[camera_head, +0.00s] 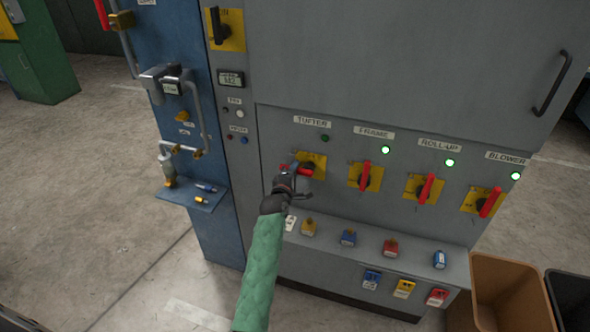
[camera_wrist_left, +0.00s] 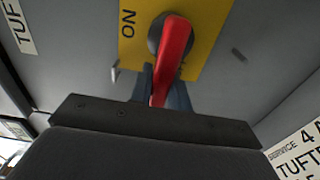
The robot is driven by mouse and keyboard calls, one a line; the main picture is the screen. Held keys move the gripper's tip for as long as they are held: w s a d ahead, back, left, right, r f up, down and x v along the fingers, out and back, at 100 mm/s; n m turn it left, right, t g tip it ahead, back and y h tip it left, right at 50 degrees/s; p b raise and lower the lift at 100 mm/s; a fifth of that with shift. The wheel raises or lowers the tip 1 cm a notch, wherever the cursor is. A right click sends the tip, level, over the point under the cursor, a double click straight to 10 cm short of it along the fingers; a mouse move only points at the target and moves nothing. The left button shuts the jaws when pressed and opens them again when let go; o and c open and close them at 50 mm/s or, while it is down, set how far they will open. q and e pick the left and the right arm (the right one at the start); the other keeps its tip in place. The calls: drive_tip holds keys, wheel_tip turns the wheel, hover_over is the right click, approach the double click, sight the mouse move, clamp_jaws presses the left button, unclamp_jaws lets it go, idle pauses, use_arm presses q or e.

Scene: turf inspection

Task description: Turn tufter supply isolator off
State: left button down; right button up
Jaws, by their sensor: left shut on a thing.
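The tufter isolator has a yellow plate (camera_head: 318,159) and a red handle (camera_head: 304,172) below the TUFTER label (camera_head: 312,121). The handle lies nearly level, pointing left. In the left wrist view the red handle (camera_wrist_left: 174,52) crosses the yellow plate (camera_wrist_left: 131,45), which shows the word ON. My left gripper (camera_head: 288,178) is shut on the handle's outer end; its fingers (camera_wrist_left: 162,90) show on both sides of it. The tufter lamp (camera_head: 325,138) is dark, unlit green. My right gripper is not in view.
The frame (camera_head: 366,178), roll-up (camera_head: 426,188) and blower (camera_head: 490,202) handles stand near upright, slightly tilted, under lit green lamps. Several padlocks and tags lie on the ledge (camera_head: 420,250) below. A brown bin (camera_head: 510,285) stands at the lower right.

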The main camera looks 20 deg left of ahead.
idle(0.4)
use_arm(q)
drive_tip(key=c, duration=1.3)
unclamp_jaws()
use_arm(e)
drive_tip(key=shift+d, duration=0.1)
use_arm(q)
drive_tip(key=shift+s, duration=0.15)
drive_tip(key=shift+s+b, duration=1.35)
drive_tip(key=shift+s, duration=2.4)
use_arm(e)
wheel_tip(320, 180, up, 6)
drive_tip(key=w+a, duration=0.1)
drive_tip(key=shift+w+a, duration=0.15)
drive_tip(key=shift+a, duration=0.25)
